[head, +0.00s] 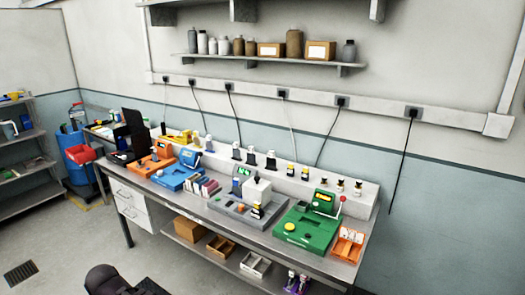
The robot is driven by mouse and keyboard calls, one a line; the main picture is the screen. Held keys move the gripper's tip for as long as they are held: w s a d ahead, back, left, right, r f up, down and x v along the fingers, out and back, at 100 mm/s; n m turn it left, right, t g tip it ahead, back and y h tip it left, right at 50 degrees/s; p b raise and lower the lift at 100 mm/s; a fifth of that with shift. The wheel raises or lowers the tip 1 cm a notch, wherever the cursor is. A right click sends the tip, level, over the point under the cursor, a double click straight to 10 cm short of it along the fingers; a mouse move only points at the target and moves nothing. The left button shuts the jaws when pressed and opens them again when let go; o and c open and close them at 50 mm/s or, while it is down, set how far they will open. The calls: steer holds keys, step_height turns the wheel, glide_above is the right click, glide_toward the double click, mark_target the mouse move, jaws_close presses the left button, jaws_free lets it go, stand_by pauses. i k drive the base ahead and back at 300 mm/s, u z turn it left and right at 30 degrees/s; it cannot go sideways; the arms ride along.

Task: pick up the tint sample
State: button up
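I cannot tell for sure which thing is the tint sample. Small dark bottles with yellow bands (291,170) stand on the raised ledge at the back of the workbench, and small dark-topped vials (340,185) stand to their right. A small yellow and dark item (257,210) sits on the grey module (236,213). The green module (305,232) has a yellow round button and a lever with a red knob. An orange tray (347,246) stands to its right, with small contents too small to make out. No gripper fingers show.
The workbench (340,269) also carries a blue module (178,177) and an orange module (150,164). Boxes (254,264) lie on its lower shelf. A dark rounded shape (105,279) is at the bottom edge. A wall shelf (260,61) holds bottles and boxes.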

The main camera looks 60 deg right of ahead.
mark_target(271, 162)
steer(key=z, duration=0.45)
steer(key=i, duration=0.6)
steer(key=z, duration=1.05)
steer(key=i, duration=0.75)
steer(key=z, duration=0.35)
